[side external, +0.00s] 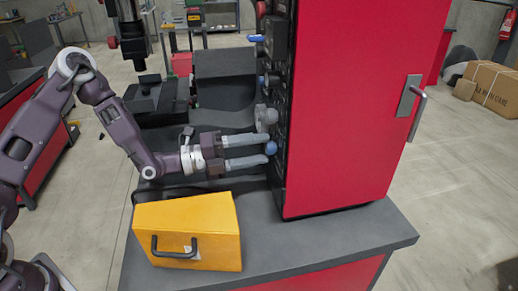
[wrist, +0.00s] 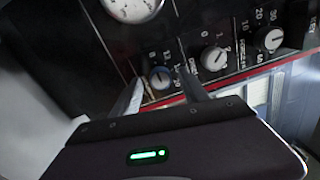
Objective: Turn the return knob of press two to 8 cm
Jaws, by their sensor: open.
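A dark control panel on the red cabinet (side external: 345,110) carries several dial knobs. A small blue knob (side external: 270,148) sits low on the panel in the side view. In the wrist view a blue-edged knob (wrist: 160,78) with printed scale numbers lies just beyond and between my fingertips. My gripper (side external: 262,151) is open and points at the panel, one finger above the other in the side view. In the wrist view my gripper (wrist: 160,92) has a finger on each side of this knob; contact cannot be told. The knob labels are too blurred to tell which is the return knob.
Two more knobs (wrist: 215,58) (wrist: 269,40) sit to the right in the wrist view, near the right finger. A round gauge (wrist: 132,8) is above. A yellow box (side external: 188,230) with a black handle stands on the grey bench (side external: 330,245) below my gripper.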

